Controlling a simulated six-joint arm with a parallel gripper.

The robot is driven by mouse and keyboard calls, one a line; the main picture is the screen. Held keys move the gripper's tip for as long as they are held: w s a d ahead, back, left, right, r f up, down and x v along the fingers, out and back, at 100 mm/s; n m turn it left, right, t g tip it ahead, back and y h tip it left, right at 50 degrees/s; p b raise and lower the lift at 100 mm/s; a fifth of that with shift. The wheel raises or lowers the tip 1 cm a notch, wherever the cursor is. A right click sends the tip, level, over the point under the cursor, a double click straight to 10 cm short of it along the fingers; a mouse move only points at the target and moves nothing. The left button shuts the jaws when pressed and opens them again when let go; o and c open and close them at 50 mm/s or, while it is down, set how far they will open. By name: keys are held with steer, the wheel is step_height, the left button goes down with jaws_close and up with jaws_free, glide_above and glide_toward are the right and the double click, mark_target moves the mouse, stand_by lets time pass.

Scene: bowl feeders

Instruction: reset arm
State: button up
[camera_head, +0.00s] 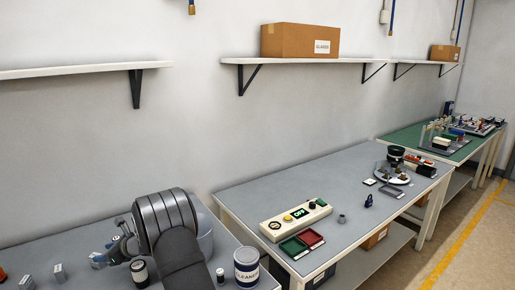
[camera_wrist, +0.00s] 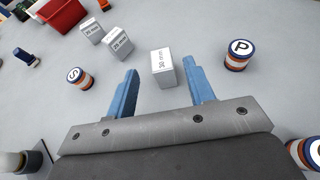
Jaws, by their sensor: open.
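My gripper (camera_wrist: 163,95) is open in the wrist view. Its two blue fingers stand wide apart with nothing held between them. A white block with printed text (camera_wrist: 163,68) stands on the grey table beyond the fingertips, apart from them. In the head view my dark arm is at the lower left over the near table, and my gripper (camera_head: 100,262) shows small at its left side.
Two more white blocks (camera_wrist: 91,31) (camera_wrist: 117,42) and round containers marked S (camera_wrist: 78,78) and P (camera_wrist: 238,54) stand around the gripper. A red bin (camera_wrist: 60,14) is at upper left. In the head view a cleaner can (camera_head: 246,267) stands right of my arm.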

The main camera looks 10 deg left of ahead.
steer(key=x, duration=0.6)
steer(key=shift+f, duration=0.3)
steer(key=r, duration=0.3)
steer(key=d+r, duration=0.1)
steer(key=r, duration=0.1)
steer(key=shift+w+r, duration=0.15)
steer(key=shift+w, duration=0.1)
steer(key=w+d+r, duration=0.4)
steer(key=d+r, duration=0.2)
steer(key=d, duration=0.3)
steer(key=s+a+n+g+h, duration=0.2)
steer(key=s+a+n+g, duration=0.25)
steer(key=s, duration=0.35)
steer(key=s+a+n+g+h, duration=0.25)
steer(key=s+n+g, duration=0.25)
steer(key=s, duration=0.4)
steer(key=shift+m+y, duration=0.25)
steer(key=shift+y, duration=0.1)
steer(key=x, duration=0.4)
steer(key=w+f+x, duration=0.1)
steer(key=x, duration=0.3)
steer(key=w+f+x, duration=0.1)
steer(key=x, duration=0.4)
steer(key=shift+s+a+f, duration=0.1)
steer(key=shift+a, duration=0.25)
step_height(320, 180, down, 2)
steer(key=shift+f, duration=0.9)
steer(key=shift+o, duration=0.2)
